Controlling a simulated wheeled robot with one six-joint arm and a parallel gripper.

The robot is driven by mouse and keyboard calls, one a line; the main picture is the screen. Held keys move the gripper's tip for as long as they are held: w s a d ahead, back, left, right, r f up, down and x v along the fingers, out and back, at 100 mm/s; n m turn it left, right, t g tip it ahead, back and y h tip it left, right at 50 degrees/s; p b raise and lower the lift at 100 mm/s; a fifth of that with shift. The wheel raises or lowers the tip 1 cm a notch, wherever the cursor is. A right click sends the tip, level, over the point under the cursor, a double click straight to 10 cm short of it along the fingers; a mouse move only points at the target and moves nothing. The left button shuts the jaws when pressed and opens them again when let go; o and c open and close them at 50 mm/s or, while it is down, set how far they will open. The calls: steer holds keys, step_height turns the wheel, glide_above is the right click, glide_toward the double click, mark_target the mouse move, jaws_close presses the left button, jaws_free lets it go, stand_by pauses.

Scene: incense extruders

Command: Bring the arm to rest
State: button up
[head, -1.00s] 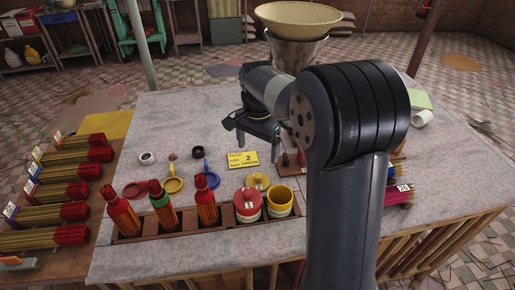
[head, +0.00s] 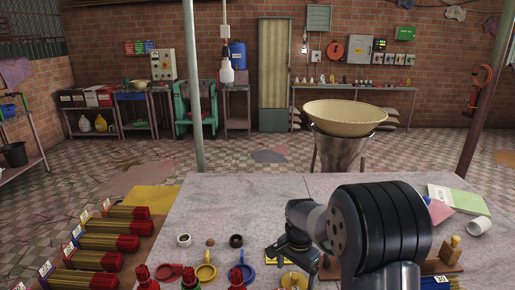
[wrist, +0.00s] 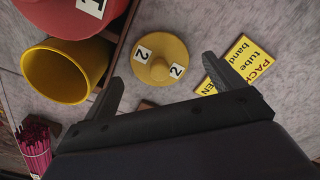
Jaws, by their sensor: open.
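My gripper (head: 290,250) is low over the pale worktable in the head view, with my arm bent in front of it. In the wrist view my gripper (wrist: 163,84) has its two fingers spread wide with nothing held between them. A round yellow lid (wrist: 160,61) with "2" labels lies beyond and between the fingers, apart from them. A yellow lettered card (wrist: 247,62) lies beyond the right finger, partly covered by it.
An open yellow cup (wrist: 62,72) and a red lid (wrist: 75,15) are at the left of the wrist view. Red-tipped bundles (head: 125,226) line the table's left. A woven basket (head: 345,117) stands behind. The table's back middle (head: 245,200) is bare.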

steer(key=shift+r, duration=0.8)
steer(key=shift+f, duration=0.1)
